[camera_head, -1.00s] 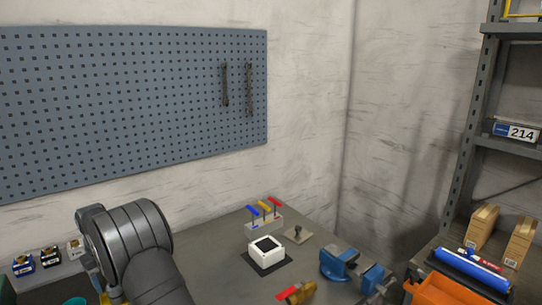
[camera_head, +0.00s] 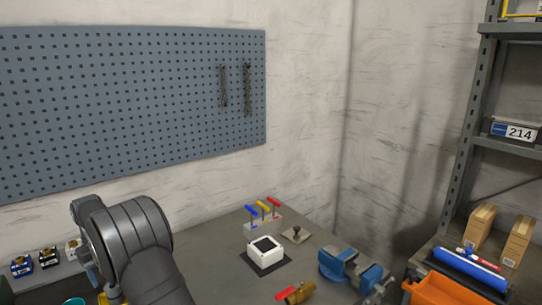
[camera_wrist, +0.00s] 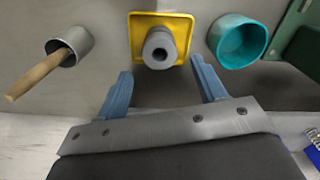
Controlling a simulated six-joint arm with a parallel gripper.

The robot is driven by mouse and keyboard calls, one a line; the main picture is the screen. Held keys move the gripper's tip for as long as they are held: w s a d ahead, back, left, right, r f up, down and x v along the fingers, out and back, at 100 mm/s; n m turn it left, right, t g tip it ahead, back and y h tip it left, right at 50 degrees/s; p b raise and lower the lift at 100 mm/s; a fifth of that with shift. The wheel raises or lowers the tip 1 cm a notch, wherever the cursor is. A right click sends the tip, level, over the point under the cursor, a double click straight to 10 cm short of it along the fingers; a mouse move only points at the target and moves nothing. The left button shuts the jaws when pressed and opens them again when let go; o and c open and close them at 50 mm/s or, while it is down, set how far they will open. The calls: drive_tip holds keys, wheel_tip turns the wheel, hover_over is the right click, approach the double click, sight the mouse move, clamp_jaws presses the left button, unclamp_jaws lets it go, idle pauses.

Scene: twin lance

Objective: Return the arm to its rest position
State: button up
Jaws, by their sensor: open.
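My arm (camera_head: 128,240) shows in the head view at the lower left, its dark grey links rising from the bottom edge. My gripper (camera_wrist: 160,66) shows in the wrist view with its two blue fingers apart and nothing between them. A grey hollow cylinder (camera_wrist: 159,48) on a yellow square base (camera_wrist: 138,25) lies just beyond the fingertips, in line with the gap. Contact with it is not visible. The fingers do not show clearly in the head view.
In the wrist view, a grey cup (camera_wrist: 72,42) holding a wooden handle (camera_wrist: 38,75) is left, and a teal cup (camera_wrist: 238,42) is right. In the head view, the bench holds a white box (camera_head: 265,252), a blue vise (camera_head: 340,265) and coloured levers (camera_head: 263,212). A pegboard (camera_head: 130,110) hangs behind.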

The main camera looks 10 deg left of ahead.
wheel_tip(320, 180, up, 6)
wheel_tip(320, 180, down, 12)
drive_tip(key=shift+f, duration=0.1)
wheel_tip(320, 180, up, 4)
drive_tip(key=shift+f, duration=0.1)
drive_tip(key=w+d+r, duration=0.4)
drive_tip(key=d+r, duration=0.3)
drive_tip(key=d, duration=0.5)
drive_tip(key=s+d+n, duration=0.1)
drive_tip(key=s+d, duration=1.6)
drive_tip(key=s+a+f, duration=0.2)
drive_tip(key=a, duration=0.1)
drive_tip(key=shift+s+a, duration=0.2)
drive_tip(key=shift+a, duration=0.05)
drive_tip(key=shift+d, duration=0.1)
